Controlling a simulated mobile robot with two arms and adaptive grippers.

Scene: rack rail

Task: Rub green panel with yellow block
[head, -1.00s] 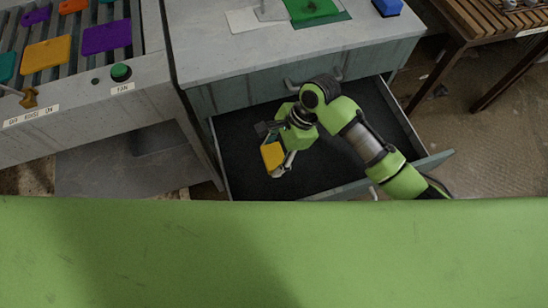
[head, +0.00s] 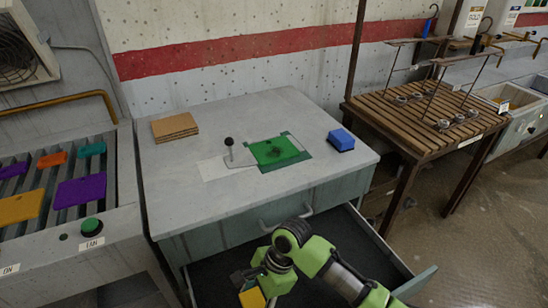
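The green panel (head: 273,151) lies on the grey cabinet top, in a darker green frame, with a dark smudge on it. My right gripper (head: 257,290) is low in the head view, over the open drawer (head: 215,276) in front of the cabinet. It appears shut on the yellow block (head: 252,298), which the bottom picture edge cuts off. The block is apart from the panel, in front of the cabinet top. My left gripper is out of view.
A lever with a black knob (head: 229,142) stands left of the panel. A blue block (head: 341,140) lies right of it and brown boards (head: 174,127) at the back left.

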